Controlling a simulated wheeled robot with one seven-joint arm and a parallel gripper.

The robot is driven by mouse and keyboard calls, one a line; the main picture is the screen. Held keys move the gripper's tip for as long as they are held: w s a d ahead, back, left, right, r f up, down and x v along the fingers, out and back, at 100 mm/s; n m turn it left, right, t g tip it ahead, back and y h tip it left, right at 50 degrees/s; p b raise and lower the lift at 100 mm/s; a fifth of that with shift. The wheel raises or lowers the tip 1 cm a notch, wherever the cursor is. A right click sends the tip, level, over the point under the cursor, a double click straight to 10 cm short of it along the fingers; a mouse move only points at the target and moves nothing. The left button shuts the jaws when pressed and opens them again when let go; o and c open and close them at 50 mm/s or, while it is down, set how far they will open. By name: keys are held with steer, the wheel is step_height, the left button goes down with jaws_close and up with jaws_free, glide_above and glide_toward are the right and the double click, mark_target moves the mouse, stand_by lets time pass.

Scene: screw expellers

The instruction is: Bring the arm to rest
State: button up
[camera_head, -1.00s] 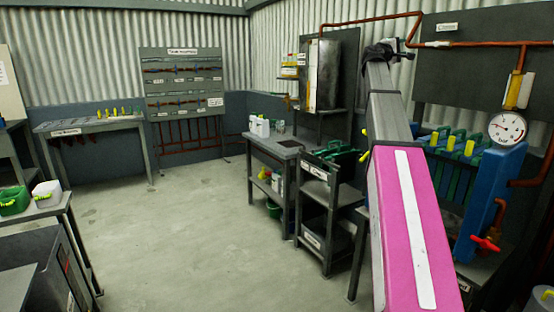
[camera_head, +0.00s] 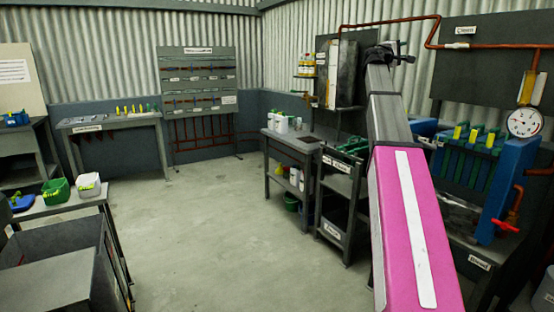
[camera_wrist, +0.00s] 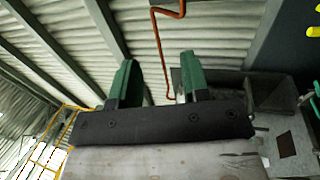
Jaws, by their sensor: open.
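My arm, with its pink and grey links, reaches up and away at the right of the head view. My gripper (camera_head: 388,52) is a small dark shape at its far end, in front of the corrugated wall. In the wrist view its two green fingers (camera_wrist: 157,78) stand well apart with nothing between them. The wrist view looks up at roof sheets and a copper pipe. No object is held.
A bench (camera_head: 289,147) and a black shelf cart (camera_head: 345,205) stand left of my arm. A blue press (camera_head: 512,185) with a gauge (camera_head: 523,123) stands at right. A grey table (camera_head: 60,209) with small bins is at left. The middle floor (camera_head: 210,230) is clear.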

steer(key=s+a+f+m+g+y, duration=0.1)
steer(key=s+a+f+y, duration=0.25)
steer(key=f, duration=1.25)
steer(key=s+a+f+m+g+y, duration=0.1)
steer(key=s+a+f+g+y, duration=0.3)
steer(key=f, duration=1.3)
steer(key=a+f+m+t+y, duration=0.15)
steer(key=a+f, duration=0.35)
steer(key=f, duration=1.1)
steer(key=s+a+f+m+g+y, duration=0.1)
steer(key=s+a+f+g+y, duration=0.1)
steer(key=s+a+f, duration=0.4)
steer(key=s+a+f+g+y, duration=0.3)
steer(key=s+a+f, duration=0.3)
steer(key=s+f, duration=0.6)
steer(key=s+a+f+m+g+y, duration=0.1)
steer(key=s+a+f+g+y, duration=0.1)
steer(key=s+a+f, duration=0.4)
steer(key=s+f+y, duration=0.1)
steer(key=s+f, duration=0.2)
steer(key=f, duration=0.2)
steer(key=shift+s+m+y, duration=0.25)
steer(key=shift+m+y, duration=0.1)
steer(key=shift+y, duration=0.05)
steer(key=shift+f, duration=0.1)
